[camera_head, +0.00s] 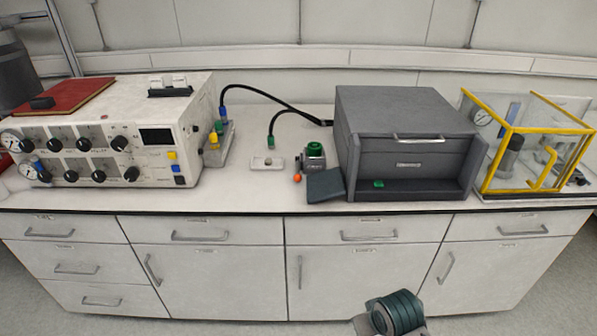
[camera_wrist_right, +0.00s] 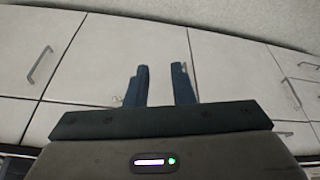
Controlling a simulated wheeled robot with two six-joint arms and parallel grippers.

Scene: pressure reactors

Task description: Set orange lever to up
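The orange lever (camera_head: 297,178) shows as a small orange knob at the lower left of a small grey device with a green top (camera_head: 315,158), in the head view. The knob sits low, close to the counter surface; its arm is too small to make out clearly. My right gripper (camera_wrist_right: 160,85) shows in the right wrist view with its two dark blue fingers apart and nothing between them. It faces the cabinet fronts, away from the lever. Part of my right arm shows at the bottom of the head view. My left gripper is not in view.
A dark grey flat piece (camera_head: 325,186) lies right of the knob, beside a large grey box (camera_head: 405,135). A control unit (camera_head: 110,130) stands left, a yellow-framed clear case (camera_head: 535,145) right. A black cable arches behind. The counter front left of the knob is clear.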

